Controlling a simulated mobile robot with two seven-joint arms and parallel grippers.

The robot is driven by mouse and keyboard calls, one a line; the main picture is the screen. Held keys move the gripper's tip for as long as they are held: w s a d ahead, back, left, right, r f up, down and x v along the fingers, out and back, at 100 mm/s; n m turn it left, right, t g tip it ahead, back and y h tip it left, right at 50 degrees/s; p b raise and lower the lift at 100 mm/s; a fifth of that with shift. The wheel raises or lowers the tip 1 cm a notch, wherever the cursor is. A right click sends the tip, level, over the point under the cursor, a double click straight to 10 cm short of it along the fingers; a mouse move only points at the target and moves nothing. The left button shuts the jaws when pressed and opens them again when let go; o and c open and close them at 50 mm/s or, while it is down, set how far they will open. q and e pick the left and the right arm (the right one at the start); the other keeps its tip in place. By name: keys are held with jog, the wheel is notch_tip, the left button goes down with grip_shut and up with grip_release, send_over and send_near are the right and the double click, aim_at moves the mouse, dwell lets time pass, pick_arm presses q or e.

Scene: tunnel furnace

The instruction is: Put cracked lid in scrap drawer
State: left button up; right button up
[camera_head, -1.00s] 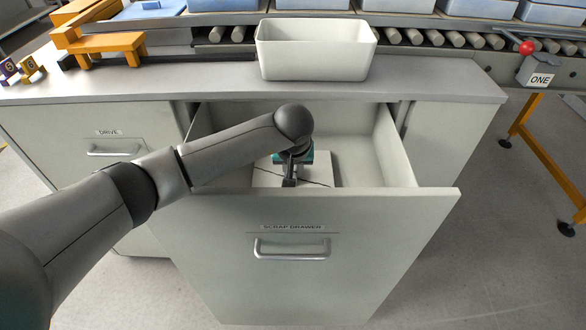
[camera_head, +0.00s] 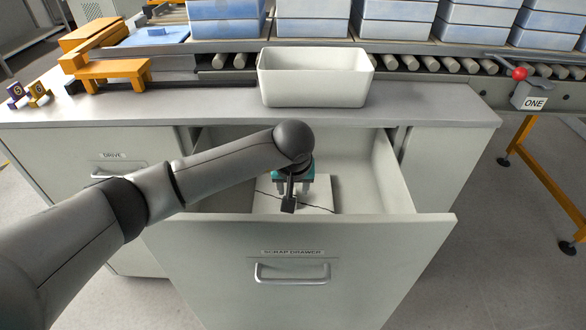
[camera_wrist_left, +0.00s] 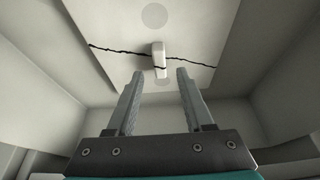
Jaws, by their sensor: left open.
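The cracked lid (camera_head: 322,190) is a pale square plate with a dark crack across it. It lies inside the open scrap drawer (camera_head: 400,226), near the drawer's front. In the left wrist view the lid (camera_wrist_left: 120,22) has a small white bar handle (camera_wrist_left: 159,52) at its middle, crossing the crack. My left gripper (camera_head: 293,188) reaches down into the drawer over the lid. In the left wrist view its fingers (camera_wrist_left: 160,73) are spread and empty, with the handle just past the fingertips, apart from them. The wrist hides part of the lid in the head view.
An empty white bin (camera_head: 312,92) stands on the counter (camera_head: 440,112) behind the drawer. A roller conveyor (camera_head: 430,63) with blue-white crates runs behind it. An orange stand (camera_head: 112,72) is at the left, a red-knobbed lever (camera_head: 519,74) at the right.

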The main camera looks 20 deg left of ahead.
pick_arm(q)
jog(key=a+p+v, duration=0.1)
jog(key=p+v, duration=0.1)
jog(key=v, duration=0.6)
jog(key=shift+s+d+r+p, duration=0.15)
jog(key=shift+d+r+p, duration=0.2)
jog(key=shift+d, duration=0.2)
pick_arm(e)
jog(key=s+d+f, duration=0.3)
jog(key=s, duration=0.1)
jog(key=shift+s+d+f, duration=0.15)
jog(key=shift+f, duration=0.05)
